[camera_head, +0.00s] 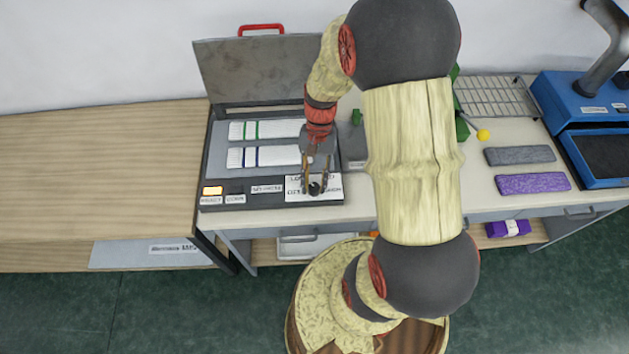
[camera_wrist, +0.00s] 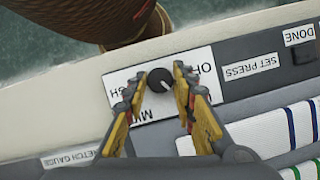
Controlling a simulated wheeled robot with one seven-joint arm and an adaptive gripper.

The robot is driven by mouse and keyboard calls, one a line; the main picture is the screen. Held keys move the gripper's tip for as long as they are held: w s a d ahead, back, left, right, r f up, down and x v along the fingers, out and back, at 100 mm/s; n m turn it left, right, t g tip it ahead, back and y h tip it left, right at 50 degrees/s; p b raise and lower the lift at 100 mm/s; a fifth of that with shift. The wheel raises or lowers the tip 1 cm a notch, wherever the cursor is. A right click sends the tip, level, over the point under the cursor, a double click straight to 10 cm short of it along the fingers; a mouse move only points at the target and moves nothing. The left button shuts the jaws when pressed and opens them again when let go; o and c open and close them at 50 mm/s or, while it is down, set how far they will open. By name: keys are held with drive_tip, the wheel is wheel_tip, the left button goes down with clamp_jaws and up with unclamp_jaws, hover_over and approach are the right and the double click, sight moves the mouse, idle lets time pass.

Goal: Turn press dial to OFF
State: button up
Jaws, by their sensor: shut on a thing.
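The press dial (camera_head: 314,188) is a small black knob on a white label plate at the press's front right. It also shows in the wrist view (camera_wrist: 159,80), with a light pointer mark on it. My gripper (camera_head: 316,186) reaches down over the plate. In the wrist view my gripper (camera_wrist: 160,74) has its fingertips on either side of the dial, shut on it. The upside-down plate lettering (camera_wrist: 203,69) is partly covered by the fingers, and I cannot tell the dial's exact setting. The press lid (camera_head: 265,72) stands open.
Two white striped knit pieces (camera_head: 265,129) lie on the press bed. An orange-lit indicator (camera_head: 212,190) is at its front left. Grey (camera_head: 520,155) and purple (camera_head: 533,183) knit pieces lie to the right, near a blue machine (camera_head: 567,100). The left wooden table (camera_head: 90,180) is clear.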

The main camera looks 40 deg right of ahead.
drive_tip(key=shift+r, duration=0.1)
drive_tip(key=n+h+p, duration=0.1)
drive_tip(key=n+p, duration=0.1)
drive_tip(key=n, duration=0.1)
drive_tip(key=n+g+p, duration=0.1)
drive_tip(key=n+p, duration=0.1)
drive_tip(key=n, duration=0.1)
drive_tip(key=shift+a+h, duration=0.2)
drive_tip(key=shift+h, duration=0.2)
drive_tip(key=n+h+p, duration=0.2)
drive_tip(key=n+p, duration=0.1)
drive_tip(key=n, duration=0.2)
drive_tip(key=shift+w+a, duration=0.1)
drive_tip(key=shift+n, duration=0.4)
drive_tip(key=o, duration=1.1)
drive_tip(key=shift+o, duration=0.2)
drive_tip(key=v, duration=1.1)
drive_tip(key=shift+w+a+r, duration=0.2)
drive_tip(key=shift+w+r, duration=0.1)
drive_tip(key=shift+w, duration=0.05)
